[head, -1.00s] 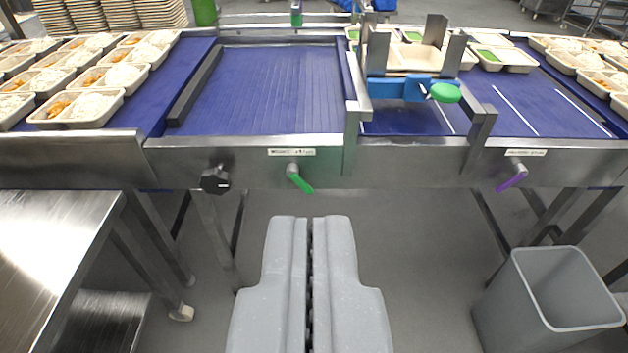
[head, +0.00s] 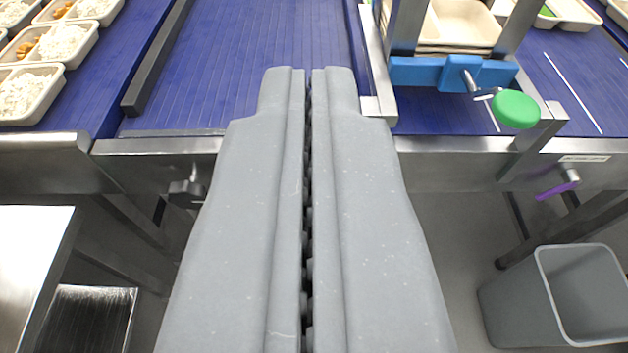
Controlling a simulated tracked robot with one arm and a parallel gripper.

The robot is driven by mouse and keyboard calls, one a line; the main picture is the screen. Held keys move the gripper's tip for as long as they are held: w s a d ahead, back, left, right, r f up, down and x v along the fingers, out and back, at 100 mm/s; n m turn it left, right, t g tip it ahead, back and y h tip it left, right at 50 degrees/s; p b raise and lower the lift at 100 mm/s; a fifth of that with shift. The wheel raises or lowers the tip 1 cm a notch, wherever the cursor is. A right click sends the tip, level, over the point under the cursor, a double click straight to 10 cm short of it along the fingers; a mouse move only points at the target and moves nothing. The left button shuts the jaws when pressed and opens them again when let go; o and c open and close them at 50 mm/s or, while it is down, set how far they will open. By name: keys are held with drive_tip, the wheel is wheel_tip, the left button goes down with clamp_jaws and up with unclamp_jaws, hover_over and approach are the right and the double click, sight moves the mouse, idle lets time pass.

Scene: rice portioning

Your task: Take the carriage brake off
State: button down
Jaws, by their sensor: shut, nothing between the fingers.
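My gripper (head: 308,72) is shut and empty, reaching over the front rail with its tips in front of the blue belt. A steel frame with a blue clamp block (head: 428,72), a metal crank and a green round knob (head: 516,110) stands to its right, apart from it. A purple lever (head: 558,190) sits on the front rail (head: 470,155) at the right, tilted down to the left, beneath a small label too small to read. The green lever on the rail is hidden behind my gripper. I cannot tell which control is the carriage brake.
A black knob (head: 187,193) is on the rail left of my gripper. Filled trays (head: 35,92) stand on the belt at the left, and empty trays (head: 462,22) sit in the steel frame. A grey bin (head: 515,300) stands at the lower right, a steel table (head: 30,250) at the left.

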drive_tip(key=shift+w, duration=0.15)
drive_tip(key=w+d+f+m+h+p, duration=0.1)
drive_tip(key=w+d+f+m+p, duration=0.2)
drive_tip(key=w+f, duration=0.7)
drive_tip(key=w+d+f+p, duration=0.4)
drive_tip(key=w+d+f, duration=0.1)
drive_tip(key=w+f, duration=0.5)
wheel_tip(320, 180, down, 15)
drive_tip(key=w+m+y+p, duration=0.1)
drive_tip(key=m+y+p, duration=0.1)
drive_tip(key=p, duration=0.2)
drive_tip(key=s+a+f+m+y+p, duration=0.1)
drive_tip(key=s+f+m, duration=0.1)
drive_tip(key=f, duration=0.3)
drive_tip(key=s+a+f+m+y+p, duration=0.1)
drive_tip(key=s+f+p, duration=0.1)
drive_tip(key=f, duration=0.3)
drive_tip(key=shift+s+a+m+t, duration=0.15)
drive_tip(key=shift+s+m+t, duration=0.2)
drive_tip(key=shift+s, duration=0.45)
